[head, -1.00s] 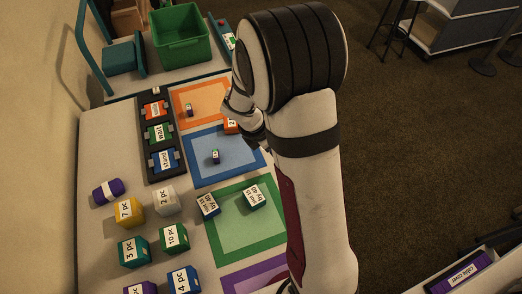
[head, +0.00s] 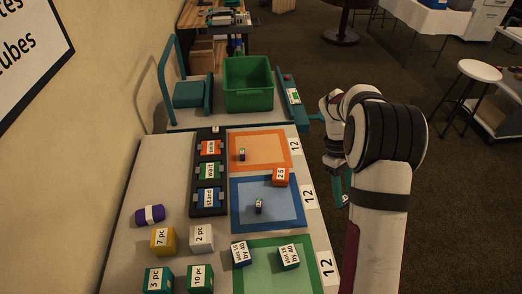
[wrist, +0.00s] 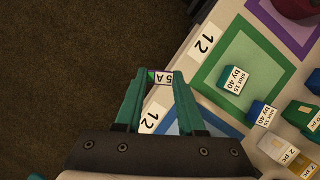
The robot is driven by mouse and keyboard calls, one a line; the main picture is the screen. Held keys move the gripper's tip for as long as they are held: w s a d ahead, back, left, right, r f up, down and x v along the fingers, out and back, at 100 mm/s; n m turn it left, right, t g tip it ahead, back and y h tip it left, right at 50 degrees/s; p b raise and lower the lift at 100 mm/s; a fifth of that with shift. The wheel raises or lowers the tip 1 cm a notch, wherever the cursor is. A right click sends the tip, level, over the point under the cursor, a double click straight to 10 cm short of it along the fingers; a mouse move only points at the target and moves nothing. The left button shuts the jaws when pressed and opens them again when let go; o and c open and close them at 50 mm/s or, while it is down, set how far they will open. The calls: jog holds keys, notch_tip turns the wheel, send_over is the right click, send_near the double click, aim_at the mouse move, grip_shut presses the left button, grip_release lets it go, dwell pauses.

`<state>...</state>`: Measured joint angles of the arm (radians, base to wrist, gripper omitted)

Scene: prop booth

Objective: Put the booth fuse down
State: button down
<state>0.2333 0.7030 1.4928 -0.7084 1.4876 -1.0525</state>
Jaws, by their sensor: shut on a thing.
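My gripper (wrist: 160,80) has teal fingers and is shut on a small block labelled "5 A" (wrist: 162,76), the booth fuse, with a green mark beside the letters. In the head view my gripper (head: 341,187) hangs off the table's right edge, beside the blue-bordered mat (head: 236,219); the fuse cannot be made out there. In the wrist view dark carpet lies left of and beyond the fuse. A similar small block (head: 258,206) stands on the blue mat, and another (head: 242,154) on the orange-bordered mat (head: 282,144).
An orange cube "25" (head: 280,177) sits between the orange and blue mats. A green bin (head: 248,84) stands behind.

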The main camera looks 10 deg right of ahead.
jog(key=w+a+n+t+y, duration=0.15)
jog(key=w+n+t, duration=0.25)
jog(key=w+n, duration=0.9)
jog(key=w+a+n+t+y, duration=0.1)
jog(key=w+n+t+y, duration=0.3)
jog(key=n, duration=1.8)
jog(key=shift+h, duration=0.75)
jog(key=w+a+f, duration=0.2)
jog(key=a, duration=0.1)
jog(key=w+a+f, duration=0.2)
jog(key=w+a, duration=0.1)
jog(key=w+a+f, duration=0.2)
jog(key=a, duration=0.1)
jog(key=shift+w+a+f, duration=0.1)
jog(key=shift+w+f, duration=0.15)
jog(key=shift+f, duration=1.95)
jog(key=c, duration=0.5)
grip_release()
jog(key=shift+f, duration=0.1)
